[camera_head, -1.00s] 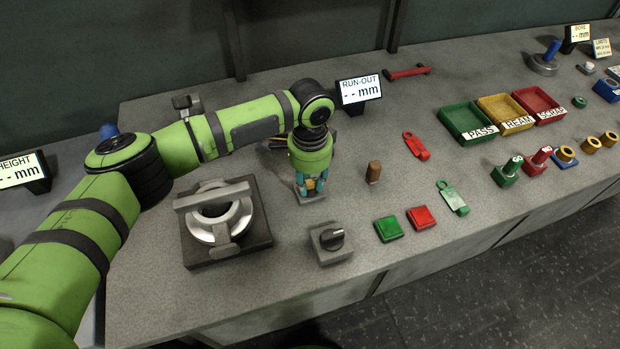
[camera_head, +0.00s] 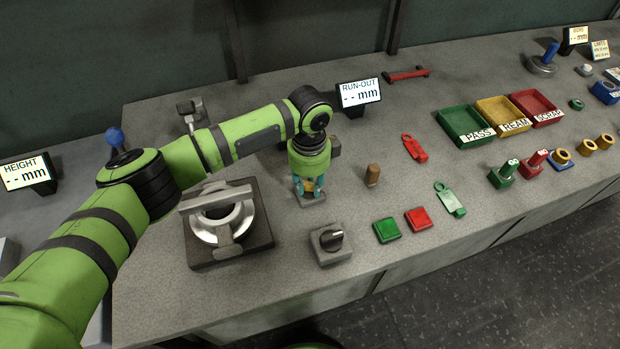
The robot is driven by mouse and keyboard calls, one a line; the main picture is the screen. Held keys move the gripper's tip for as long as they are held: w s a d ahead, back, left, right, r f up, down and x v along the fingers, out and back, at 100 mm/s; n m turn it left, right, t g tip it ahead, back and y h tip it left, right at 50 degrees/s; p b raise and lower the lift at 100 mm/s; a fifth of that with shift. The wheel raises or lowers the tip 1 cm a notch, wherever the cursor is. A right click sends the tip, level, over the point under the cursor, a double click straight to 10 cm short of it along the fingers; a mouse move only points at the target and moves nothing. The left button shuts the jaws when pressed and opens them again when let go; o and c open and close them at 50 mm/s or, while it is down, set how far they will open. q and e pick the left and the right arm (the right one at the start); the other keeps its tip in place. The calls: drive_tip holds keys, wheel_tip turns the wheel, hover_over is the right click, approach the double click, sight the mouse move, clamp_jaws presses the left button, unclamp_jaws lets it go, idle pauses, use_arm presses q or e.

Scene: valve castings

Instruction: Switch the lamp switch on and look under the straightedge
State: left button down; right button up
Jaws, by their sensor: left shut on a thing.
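A grey box with a black rotary knob (camera_head: 331,243) stands near the bench's front edge; it looks like the lamp switch. The straightedge (camera_head: 214,195) is a grey bar lying across the top of a pale metal ring casting (camera_head: 240,223) on a dark square plate (camera_head: 262,236). My left gripper (camera_head: 308,189) points down behind the knob box, apart from it. It is shut on a small yellowish part (camera_head: 309,186) just above a small grey block (camera_head: 313,201); the fingers hide most of it. The gap under the straightedge cannot be seen clearly from above. My right gripper is out of view.
A brown peg (camera_head: 372,175), a green button (camera_head: 387,230) and a red button (camera_head: 417,219) stand right of the gripper. Red (camera_head: 414,148) and green (camera_head: 451,199) tags lie beyond. The run-out display (camera_head: 359,93) stands behind. Bare bench lies in front of the dark plate.

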sight(307, 184)
use_arm(q)
drive_tip(key=m, duration=0.2)
drive_tip(key=shift+a+m, duration=0.1)
drive_tip(key=shift+m, duration=0.3)
drive_tip(key=m, duration=0.3)
drive_tip(key=shift+m+p, duration=0.3)
drive_tip(key=shift+p, duration=0.1)
drive_tip(key=m, duration=0.6)
drive_tip(key=shift+w+a, duration=0.1)
drive_tip(key=shift+w, duration=0.1)
drive_tip(key=shift+m, duration=0.3)
drive_tip(key=c, duration=1)
unclamp_jaws()
drive_tip(key=shift+r, duration=0.15)
wheel_tip(307, 184, up, 12)
drive_tip(key=shift+f, duration=0.1)
